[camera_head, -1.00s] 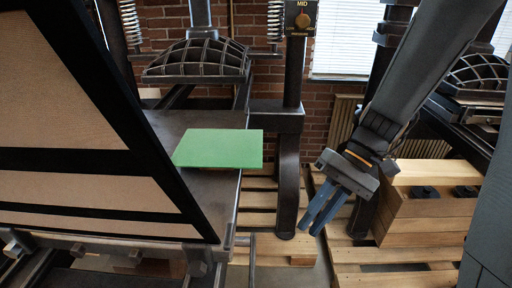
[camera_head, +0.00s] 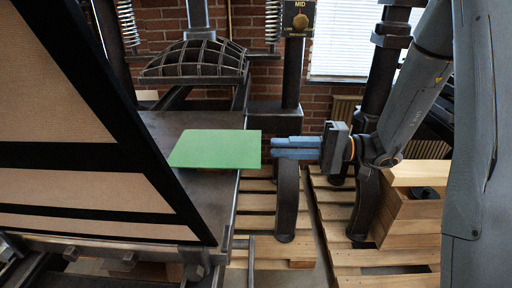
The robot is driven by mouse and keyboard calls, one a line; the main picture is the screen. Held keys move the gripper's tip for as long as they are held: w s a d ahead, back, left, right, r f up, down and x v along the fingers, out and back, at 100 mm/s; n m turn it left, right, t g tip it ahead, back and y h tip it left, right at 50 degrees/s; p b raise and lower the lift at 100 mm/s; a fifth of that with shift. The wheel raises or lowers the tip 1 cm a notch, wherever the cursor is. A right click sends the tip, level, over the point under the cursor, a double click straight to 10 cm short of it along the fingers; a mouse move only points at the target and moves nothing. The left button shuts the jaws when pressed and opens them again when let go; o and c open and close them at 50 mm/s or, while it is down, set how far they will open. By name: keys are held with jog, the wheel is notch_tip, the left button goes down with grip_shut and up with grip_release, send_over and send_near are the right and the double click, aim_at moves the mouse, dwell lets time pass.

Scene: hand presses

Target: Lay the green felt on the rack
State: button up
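The green felt (camera_head: 214,149) lies flat on the dark metal bed of the press (camera_head: 210,198), with its right edge sticking out a little past the bed's edge. Its left corner is close to the dark slanted frame. My gripper (camera_head: 273,148) is just to the right of the felt, its blue fingers pointing left at it. A small gap shows between the fingertips and the felt. The fingers lie close together in this view, and I cannot tell how far apart they are. I cannot make out a rack for certain.
A slanted dark frame with tan panels (camera_head: 70,125) fills the left side. A ribbed metal platen (camera_head: 195,62) hangs behind the felt. A press upright (camera_head: 290,100) stands behind my gripper. Wooden pallets (camera_head: 340,255) and a wooden box (camera_head: 410,215) are at the lower right.

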jog(key=shift+a, duration=2.45)
jog(key=shift+c, duration=0.2)
grip_shut()
notch_tip(320, 180, up, 3)
jog(key=shift+p, duration=0.9)
jog(key=shift+d, duration=0.1)
jog(key=d+r+p, duration=0.1)
jog(key=d+r, duration=0.2)
jog(key=d, duration=0.4)
jog(key=shift+p, duration=0.3)
jog(key=shift+s+r, duration=0.1)
